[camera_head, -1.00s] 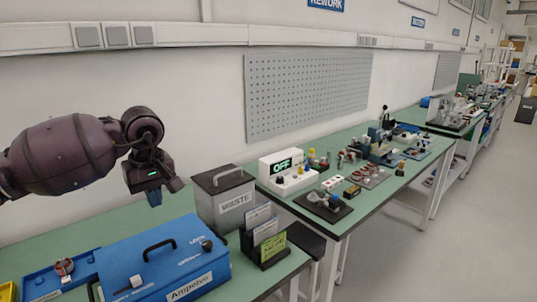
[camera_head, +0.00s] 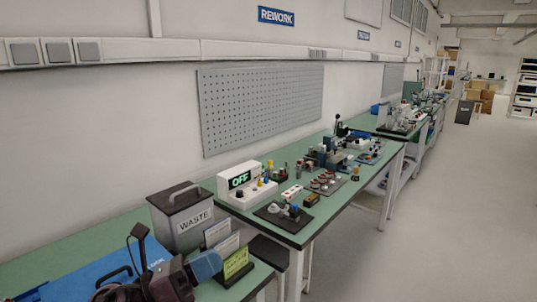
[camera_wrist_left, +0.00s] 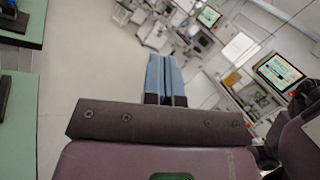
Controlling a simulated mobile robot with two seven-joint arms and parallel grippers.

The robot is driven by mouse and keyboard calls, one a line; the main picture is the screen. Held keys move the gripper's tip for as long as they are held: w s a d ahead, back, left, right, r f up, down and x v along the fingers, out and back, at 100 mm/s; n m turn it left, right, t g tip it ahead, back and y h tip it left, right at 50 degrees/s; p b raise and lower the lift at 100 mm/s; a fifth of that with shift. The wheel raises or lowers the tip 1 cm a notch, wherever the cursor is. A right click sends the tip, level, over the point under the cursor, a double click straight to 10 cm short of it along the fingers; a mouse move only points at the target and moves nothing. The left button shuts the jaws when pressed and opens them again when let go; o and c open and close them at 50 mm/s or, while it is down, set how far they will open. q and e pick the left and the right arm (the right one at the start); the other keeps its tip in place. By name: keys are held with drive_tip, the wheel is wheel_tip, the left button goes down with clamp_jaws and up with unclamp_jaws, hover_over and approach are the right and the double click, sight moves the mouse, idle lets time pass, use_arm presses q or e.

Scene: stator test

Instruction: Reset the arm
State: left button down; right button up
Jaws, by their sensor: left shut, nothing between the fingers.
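My left gripper (camera_head: 204,266) shows low in the head view, in front of the waste bin and beside the card holder. Its blue fingers are together with nothing between them. In the left wrist view the blue fingers (camera_wrist_left: 165,75) are closed side by side, pointing out over the bare floor. The left arm (camera_head: 150,285) comes in at the bottom and hides part of the blue Ampelvo case (camera_head: 75,285). My right gripper is in neither view.
A grey waste bin (camera_head: 180,222) and a card holder (camera_head: 237,265) stand on the near green bench. The second bench holds a white unit reading OFF (camera_head: 246,187) and several small parts. A perforated panel (camera_head: 262,105) hangs on the wall. The floor (camera_head: 440,230) at right is clear.

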use_arm(q)
drive_tip(key=s+a+f+n+t+y, duration=0.15)
drive_tip(key=a+f+n+y, duration=0.35)
drive_tip(key=n, duration=0.5)
drive_tip(key=s+a+f+n+t+y, duration=0.1)
drive_tip(key=a+f+n+t+y, duration=0.2)
drive_tip(key=a+n+y, duration=0.5)
drive_tip(key=s+a+f+n+t+y, duration=0.1)
drive_tip(key=f+n+t+y, duration=0.35)
drive_tip(key=n, duration=0.85)
drive_tip(key=s+a+f+n+g+y, duration=0.1)
drive_tip(key=s+f+n+g, duration=0.35)
drive_tip(key=s, duration=0.35)
drive_tip(key=s+a+f+n+g, duration=0.1)
drive_tip(key=s+f+n+g, duration=0.3)
drive_tip(key=s+g, duration=0.25)
drive_tip(key=s+a+f+n+g+y, duration=0.15)
drive_tip(key=s+f+n+g, duration=0.25)
drive_tip(key=s, duration=0.4)
drive_tip(key=w+f+m+t+h, duration=0.1)
drive_tip(key=w+f+t, duration=0.5)
drive_tip(key=f, duration=0.4)
drive_tip(key=shift+w+t, duration=0.4)
drive_tip(key=shift+t, duration=0.5)
drive_tip(key=shift+d, duration=0.1)
